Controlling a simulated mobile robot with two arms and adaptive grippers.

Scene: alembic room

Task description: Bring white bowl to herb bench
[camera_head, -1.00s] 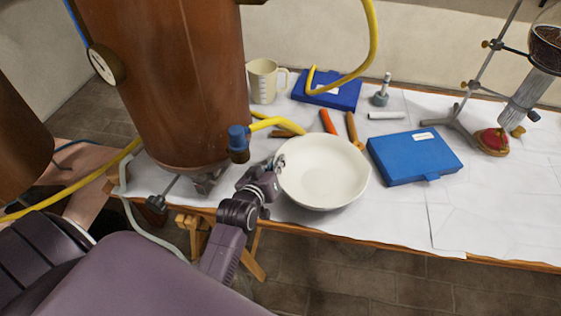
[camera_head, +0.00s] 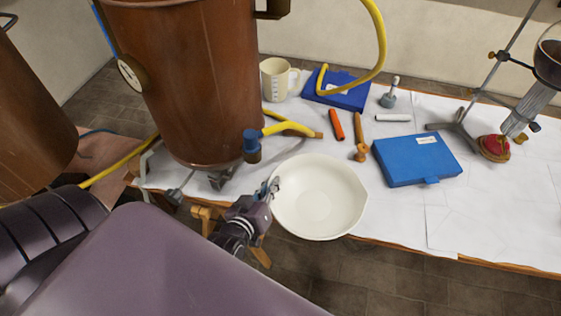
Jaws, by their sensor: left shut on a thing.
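The white bowl (camera_head: 322,200) is at the front edge of the paper-covered table, below the middle of the head view, and its front rim reaches past that edge. My left gripper (camera_head: 273,188) is shut on the bowl's left rim. The bowl looks nearly level; I cannot tell whether it is clear of the tabletop. My right gripper is not in view. No bench that I can name as the herb bench shows.
A large copper vessel (camera_head: 200,90) with a blue-handled tap (camera_head: 252,143) stands close left of the bowl. A blue case (camera_head: 415,160), an orange tool (camera_head: 336,124), a beige jug (camera_head: 276,80) and a glass apparatus stand (camera_head: 470,110) are on the table (camera_head: 490,215).

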